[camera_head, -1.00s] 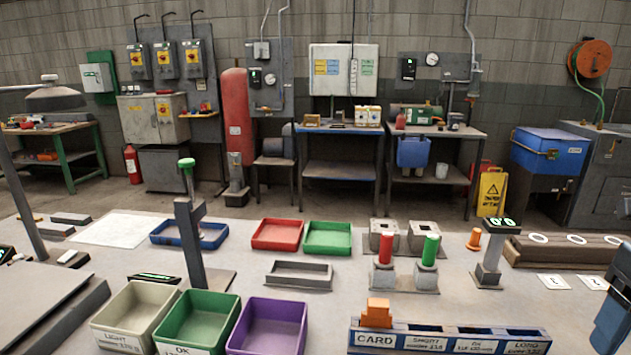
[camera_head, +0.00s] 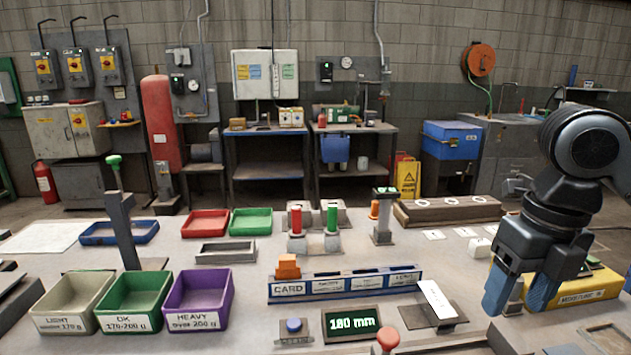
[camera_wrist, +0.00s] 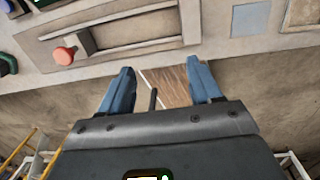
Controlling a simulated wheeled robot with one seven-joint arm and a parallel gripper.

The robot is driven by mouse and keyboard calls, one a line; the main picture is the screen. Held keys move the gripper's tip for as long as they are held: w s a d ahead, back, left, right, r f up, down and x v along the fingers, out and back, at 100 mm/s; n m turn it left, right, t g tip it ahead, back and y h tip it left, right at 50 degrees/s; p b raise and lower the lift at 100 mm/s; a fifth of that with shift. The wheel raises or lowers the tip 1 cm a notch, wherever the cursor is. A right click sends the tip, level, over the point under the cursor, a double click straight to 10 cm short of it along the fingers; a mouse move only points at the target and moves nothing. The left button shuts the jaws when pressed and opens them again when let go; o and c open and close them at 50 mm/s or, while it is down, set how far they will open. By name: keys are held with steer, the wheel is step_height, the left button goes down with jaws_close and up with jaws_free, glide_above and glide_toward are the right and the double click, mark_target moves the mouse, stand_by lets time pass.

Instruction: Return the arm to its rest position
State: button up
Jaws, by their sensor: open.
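My gripper (camera_head: 520,292) is at the right side of the head view, pointing down over the right part of the table. Its two blue fingers are apart with nothing between them. In the wrist view my gripper (camera_wrist: 163,85) also shows open and empty, with the table's edge and the floor beyond the fingertips. Part of my arm shows above it at the right edge of the head view.
A yellow box (camera_head: 590,285) stands behind and beside my gripper. A tilted white card (camera_head: 436,299) on a dark stand is to its left. A display (camera_head: 351,323) reads "180 mm". Beige, green and purple bins (camera_head: 199,300) stand at the left. An orange-red knob (camera_wrist: 64,56) shows in the wrist view.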

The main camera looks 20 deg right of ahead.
steer(key=w+a+r+m+t+y, duration=0.2)
steer(key=w+a+m+t+y, duration=0.25)
steer(key=a, duration=0.45)
steer(key=w+a+r+m+t+y, duration=0.2)
steer(key=w+a+m+t, duration=0.25)
steer(key=a+m, duration=0.3)
steer(key=w+a+r+m+t+y, duration=0.3)
steer(key=w+a+m+t, duration=0.15)
steer(key=a, duration=0.55)
steer(key=s+d+f+m+t+h, duration=0.25)
steer(key=s+f+m+h, duration=0.75)
steer(key=s+f+m, duration=0.7)
steer(key=s+d+f+g, duration=0.1)
steer(key=s+d, duration=0.2)
steer(key=s, duration=0.7)
steer(key=s+d+f, duration=0.1)
steer(key=s+d, duration=0.2)
steer(key=s, duration=0.7)
steer(key=shift+s+d+f+n+g, duration=0.2)
steer(key=shift+d+n+g, duration=0.1)
steer(key=shift+n+g, duration=0.1)
